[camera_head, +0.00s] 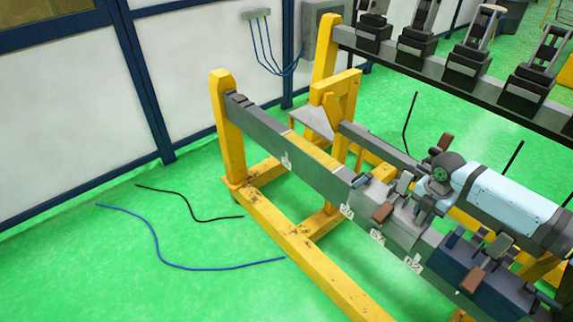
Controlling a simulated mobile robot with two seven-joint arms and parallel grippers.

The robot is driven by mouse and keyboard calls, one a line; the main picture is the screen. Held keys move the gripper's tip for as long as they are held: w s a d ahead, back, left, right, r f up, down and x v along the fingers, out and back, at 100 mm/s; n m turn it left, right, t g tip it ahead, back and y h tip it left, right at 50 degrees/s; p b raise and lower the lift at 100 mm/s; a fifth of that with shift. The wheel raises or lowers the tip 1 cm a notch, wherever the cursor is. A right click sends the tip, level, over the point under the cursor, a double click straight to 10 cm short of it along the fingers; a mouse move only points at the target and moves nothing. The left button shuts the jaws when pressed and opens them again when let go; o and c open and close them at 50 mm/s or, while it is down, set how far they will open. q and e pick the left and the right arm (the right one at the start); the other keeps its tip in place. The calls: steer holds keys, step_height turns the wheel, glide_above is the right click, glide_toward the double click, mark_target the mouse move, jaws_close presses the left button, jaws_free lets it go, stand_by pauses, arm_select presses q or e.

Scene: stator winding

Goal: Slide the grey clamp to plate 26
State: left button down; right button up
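The grey clamp (399,224) sits on the grey rail (325,180) right of centre, with a brown handle at its front. Small white number plates run along the rail's front: one at far left (286,160), one by the clamp's left end (346,211), and two farther right (377,238) and (412,264). Their digits are too small to read surely, so I cannot tell which is plate 26. My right gripper (421,199) is over the grey clamp's right part, by its upright levers. Its fingers blend with the clamp, hiding its opening and any grasp. My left gripper is out of view.
A dark blue clamp (484,280) with a brown handle sits right of the grey one. Yellow frame legs (229,130) support the rail. Black clamps (470,62) stand on a dark rear beam. Blue and black cables lie on the green floor.

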mark_target(400, 195)
steer(key=w+a, duration=0.2)
steer(key=w, duration=0.1)
steer(key=w+a, duration=0.3)
steer(key=shift+w+a+b, duration=0.1)
steer(key=shift+a+b, duration=0.05)
steer(key=shift+b, duration=0.15)
steer(key=shift+w+a+b, duration=0.4)
steer(key=shift+w+a, duration=0.7)
steer(key=shift+w, duration=0.15)
steer(key=shift+w+a+b, duration=0.4)
steer(key=shift+w+a, duration=0.45)
steer(key=shift+w, duration=0.15)
steer(key=shift+w+a+b, duration=0.4)
steer(key=shift+w+a, duration=0.4)
steer(key=shift+w, duration=0.2)
